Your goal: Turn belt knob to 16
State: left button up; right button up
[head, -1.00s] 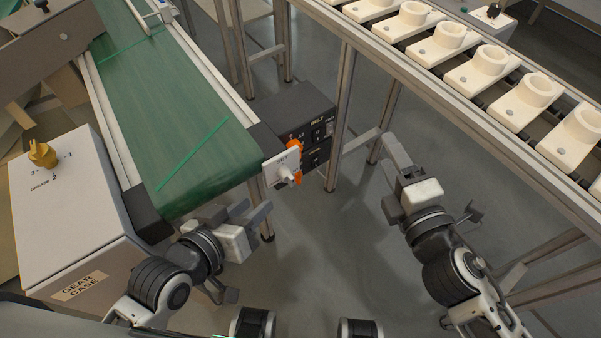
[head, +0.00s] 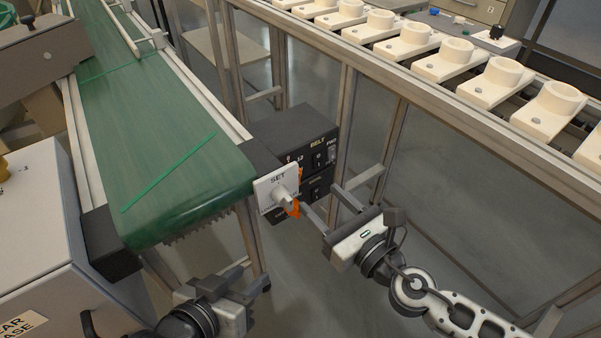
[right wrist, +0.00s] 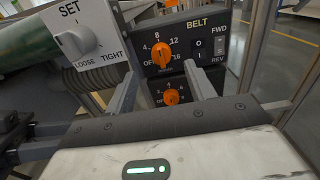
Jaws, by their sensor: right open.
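The belt panel (head: 318,150) is a dark box under the end of the green conveyor. In the right wrist view its orange belt knob (right wrist: 161,54) sits inside a scale marked OFF, 4, 8, 12 and 16. The knob's mark seems to point up near 8. In the head view this knob is mostly hidden behind the white SET plate. My right gripper (head: 321,199) is open and empty in front of the panel, its fingers toward the knobs (right wrist: 160,72). No contact with the belt knob is visible. My left gripper (head: 245,280) is low by the conveyor's end; its jaw opening is unclear.
A second orange knob (right wrist: 171,97) is just below the belt knob. The white SET plate (right wrist: 82,38) with a grey knob stands close on the left. A switch (right wrist: 198,50) is to the right. A metal frame post (head: 345,125) stands beside the panel.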

jog(key=x, duration=0.8)
jog(key=shift+s, duration=0.1)
jog(key=c, duration=1)
